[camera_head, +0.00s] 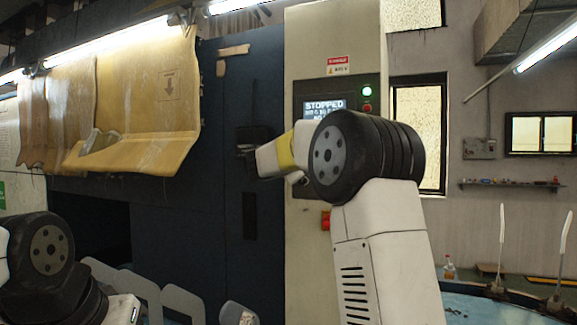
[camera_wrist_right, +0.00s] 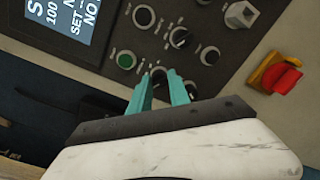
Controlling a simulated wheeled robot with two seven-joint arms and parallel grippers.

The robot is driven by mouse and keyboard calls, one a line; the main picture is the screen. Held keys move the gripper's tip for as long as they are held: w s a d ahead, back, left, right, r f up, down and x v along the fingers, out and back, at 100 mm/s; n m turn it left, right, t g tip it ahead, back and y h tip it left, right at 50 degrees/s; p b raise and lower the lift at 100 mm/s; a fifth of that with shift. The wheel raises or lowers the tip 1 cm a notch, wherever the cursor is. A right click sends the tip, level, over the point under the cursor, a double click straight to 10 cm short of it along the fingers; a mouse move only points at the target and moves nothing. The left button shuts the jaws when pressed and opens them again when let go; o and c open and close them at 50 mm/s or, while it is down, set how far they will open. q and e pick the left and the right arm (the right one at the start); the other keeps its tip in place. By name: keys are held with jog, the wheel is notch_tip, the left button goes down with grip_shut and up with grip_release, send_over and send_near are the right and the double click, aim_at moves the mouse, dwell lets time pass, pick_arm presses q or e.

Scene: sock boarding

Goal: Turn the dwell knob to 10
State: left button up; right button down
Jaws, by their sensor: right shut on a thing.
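The dark control panel (camera_head: 372,92) is on the beige cabinet, with a lit screen (camera_head: 325,108) reading STOPPED. My right arm covers much of the panel in the head view. In the right wrist view my right gripper (camera_wrist_right: 160,86) has teal fingers at the panel, closed around a small dark knob (camera_wrist_right: 158,74) whose top shows between them. Another black knob with a pointer (camera_wrist_right: 181,38) stands above it. The labels and scale marks are too small to read, so I cannot tell the knob's setting. My left arm shows at lower left; its gripper is out of view.
Near the gripped knob are a green button (camera_wrist_right: 125,60) and several black round controls. A red switch on a yellow base (camera_wrist_right: 280,78) sits to the right, and a grey selector (camera_wrist_right: 241,14) above. Yellow curtain flaps (camera_head: 140,95) hang at left. A blue round table (camera_head: 490,308) is at lower right.

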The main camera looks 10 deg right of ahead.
jog(key=shift+a+n, duration=0.1)
jog(key=shift+n, duration=0.4)
jog(key=c, duration=1.3)
grip_release()
jog(key=shift+o, duration=0.2)
jog(key=v, duration=0.7)
jog(key=shift+s+a, duration=0.25)
jog(key=shift+s, duration=0.05)
